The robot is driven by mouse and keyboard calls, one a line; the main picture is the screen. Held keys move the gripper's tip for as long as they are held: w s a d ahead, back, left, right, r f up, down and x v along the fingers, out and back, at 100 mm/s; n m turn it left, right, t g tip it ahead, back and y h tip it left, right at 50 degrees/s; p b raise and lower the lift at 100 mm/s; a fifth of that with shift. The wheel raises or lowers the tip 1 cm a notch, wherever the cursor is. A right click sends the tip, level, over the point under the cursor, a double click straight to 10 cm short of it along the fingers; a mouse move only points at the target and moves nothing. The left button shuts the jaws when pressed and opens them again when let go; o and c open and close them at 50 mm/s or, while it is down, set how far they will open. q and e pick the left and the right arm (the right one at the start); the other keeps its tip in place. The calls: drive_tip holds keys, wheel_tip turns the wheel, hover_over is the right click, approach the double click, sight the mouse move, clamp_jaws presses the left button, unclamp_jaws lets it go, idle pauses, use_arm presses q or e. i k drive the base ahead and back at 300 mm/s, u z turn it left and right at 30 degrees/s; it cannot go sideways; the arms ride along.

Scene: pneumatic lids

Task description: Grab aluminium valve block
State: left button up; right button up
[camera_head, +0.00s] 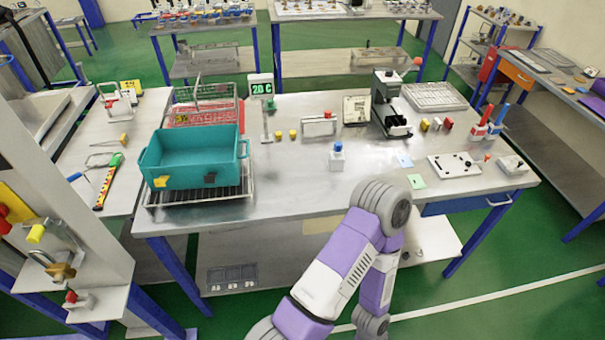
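A small pale metallic block with a blue top (337,157) stands upright on the metal workbench (290,185), near the middle. It looks like the aluminium valve block, though its details are too small to be certain. A wider silver-grey block-like piece (319,126) stands behind it and a little to the left. My purple and white arm (345,265) rises from the bottom, bends in front of the bench and folds back down, below and right of the blue-topped block. Neither of my grippers shows in this view, and nothing is seen touching the block.
A teal crate (195,172) sits on a wire rack at the bench's left. Behind are a red rack (207,116) and a green display (261,88). A black device (391,115), a grey tray (434,96) and a white panel (455,164) stand right. Bench around the block is clear.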

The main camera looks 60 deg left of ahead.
sight(335, 160)
drive_tip(key=k, duration=0.15)
drive_tip(key=u, duration=1.2)
